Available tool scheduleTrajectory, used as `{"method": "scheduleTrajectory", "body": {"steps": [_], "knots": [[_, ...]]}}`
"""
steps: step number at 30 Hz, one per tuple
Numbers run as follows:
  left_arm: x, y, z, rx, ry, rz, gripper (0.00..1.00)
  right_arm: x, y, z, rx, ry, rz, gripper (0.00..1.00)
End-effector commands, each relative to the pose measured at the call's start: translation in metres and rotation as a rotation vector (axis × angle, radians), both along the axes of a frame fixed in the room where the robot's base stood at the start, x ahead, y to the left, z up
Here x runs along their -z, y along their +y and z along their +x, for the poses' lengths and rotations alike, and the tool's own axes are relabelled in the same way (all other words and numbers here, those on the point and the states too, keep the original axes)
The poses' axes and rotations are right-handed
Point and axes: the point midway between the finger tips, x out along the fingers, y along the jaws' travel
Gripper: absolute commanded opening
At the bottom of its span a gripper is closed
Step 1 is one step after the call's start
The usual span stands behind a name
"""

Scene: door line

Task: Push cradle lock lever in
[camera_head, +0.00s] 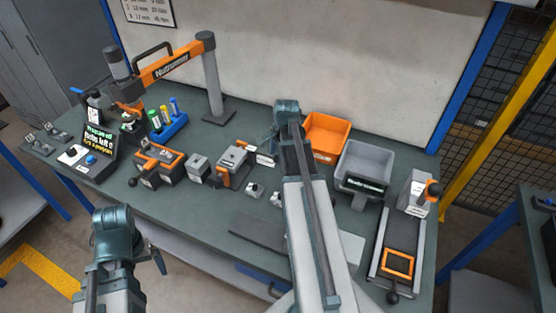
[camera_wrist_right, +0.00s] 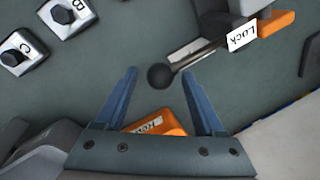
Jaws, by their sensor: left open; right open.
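The lock lever (camera_wrist_right: 195,56) shows in the right wrist view as a grey rod ending in a black ball knob (camera_wrist_right: 160,76). A white "Lock" tag (camera_wrist_right: 241,37) stands by its far end, near an orange part. My right gripper (camera_wrist_right: 158,82) is open, its blue fingers on either side of the knob's line, with the knob around fingertip level. I cannot tell whether anything touches. In the head view my right arm reaches over the bench and hides part of it. My left gripper (camera_head: 112,225) is at the lower left, away from the bench fixtures; its fingers are not clear.
Blocks marked B (camera_wrist_right: 66,15) and C (camera_wrist_right: 20,50) stand left of the lever. An orange bin (camera_head: 326,137) and a grey bin (camera_head: 364,168) stand at the back right.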

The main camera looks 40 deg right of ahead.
Motion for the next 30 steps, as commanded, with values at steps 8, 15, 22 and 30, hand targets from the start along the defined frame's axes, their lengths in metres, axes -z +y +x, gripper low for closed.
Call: {"method": "scheduleTrajectory", "body": {"steps": [8, 15, 22, 30], "knots": [[-0.0008, 0.0, 0.0, 0.0, 0.0, 0.0, 0.99, -0.0008, 0.0001, 0.0001, 0.0, 0.0, 0.0, 0.55], [-0.0007, 0.0, 0.0, 0.0, 0.0, 0.0, 0.99, -0.0007, 0.0003, -0.0002, -0.001, 0.001, 0.001, 0.12], [-0.0007, 0.0, 0.0, 0.0, 0.0, 0.0, 0.99, -0.0006, 0.0009, -0.0004, -0.002, 0.001, 0.001, 0.0], [-0.0007, 0.0, 0.0, 0.0, 0.0, 0.0, 0.99, -0.0006, 0.0013, -0.0006, -0.002, 0.002, 0.002, 0.0]]}}
